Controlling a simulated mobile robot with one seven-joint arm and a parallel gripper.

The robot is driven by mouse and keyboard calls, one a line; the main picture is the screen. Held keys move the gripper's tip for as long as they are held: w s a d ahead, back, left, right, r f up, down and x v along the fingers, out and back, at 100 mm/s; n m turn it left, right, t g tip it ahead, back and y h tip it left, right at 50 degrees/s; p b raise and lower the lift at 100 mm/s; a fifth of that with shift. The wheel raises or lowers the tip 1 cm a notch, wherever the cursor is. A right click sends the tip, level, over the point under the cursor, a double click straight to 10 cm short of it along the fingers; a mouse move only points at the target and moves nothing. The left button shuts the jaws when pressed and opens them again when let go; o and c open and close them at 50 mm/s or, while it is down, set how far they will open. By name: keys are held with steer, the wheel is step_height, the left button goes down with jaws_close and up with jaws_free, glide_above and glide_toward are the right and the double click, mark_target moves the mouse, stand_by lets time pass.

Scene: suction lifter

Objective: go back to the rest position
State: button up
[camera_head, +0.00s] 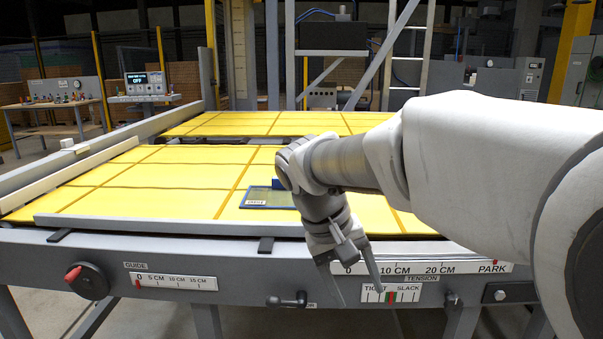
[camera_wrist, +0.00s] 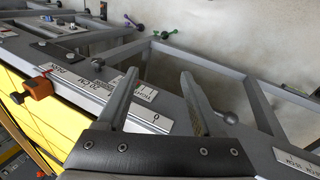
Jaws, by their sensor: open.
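My gripper (camera_head: 360,297) hangs fingers down at the front of the machine, in front of its grey front rail (camera_head: 240,258). In the wrist view my gripper (camera_wrist: 160,73) shows two grey fingers spread apart with nothing between them. The rail with its printed scales lies beyond the fingers there. I cannot tell how close the fingertips are to the rail. My arm comes in from the right and hides part of the yellow bed (camera_head: 120,200).
A blue-edged plate (camera_head: 262,197) lies on the bed. The rail carries a red-tipped guide knob (camera_head: 88,280), a small handle (camera_head: 286,300) and a tension scale (camera_head: 391,293). An orange part (camera_wrist: 40,88) sits by the PARK mark. A screen (camera_head: 145,83) reading OFF stands back left.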

steer(key=s+d+m+t+y, duration=0.1)
steer(key=s+d+t+y, duration=0.35)
steer(key=s, duration=0.95)
step_height(320, 180, up, 17)
steer(key=p, duration=1.7)
steer(key=shift+d, duration=0.4)
steer(key=shift+d+f+t, duration=0.1)
steer(key=shift+f+t, duration=0.05)
steer(key=shift+t, duration=0.1)
